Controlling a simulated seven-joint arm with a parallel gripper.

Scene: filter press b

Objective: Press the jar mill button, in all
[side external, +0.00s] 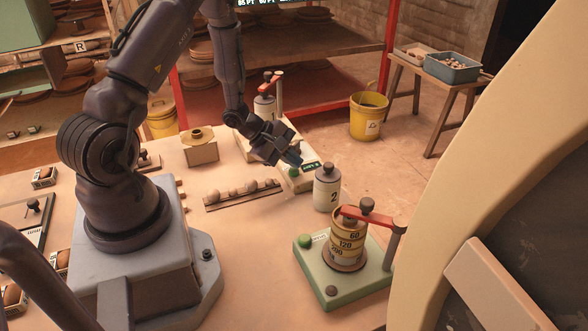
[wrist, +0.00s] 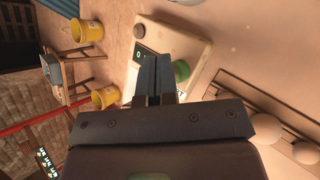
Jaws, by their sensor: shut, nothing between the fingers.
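My gripper (side external: 293,158) is shut and empty, with its fingertips low over a cream machine (side external: 304,180) near the middle of the table. In the wrist view, the shut fingers (wrist: 157,58) point across the machine's top, between a dark display showing a 0 and a green round button (wrist: 181,71). The button is just right of the fingers there; whether they touch it I cannot tell. The side view shows green beside the fingers too. The machine's label is partly hidden, so I cannot read whether it is the jar mill.
A white jar marked 2 (side external: 327,190) stands close to the machine. A sieve shaker (side external: 345,268) with a green button and red clamp is at the front. A second red-clamped jar (side external: 265,106) stands behind the gripper. A rack of round lumps (side external: 242,194) lies left.

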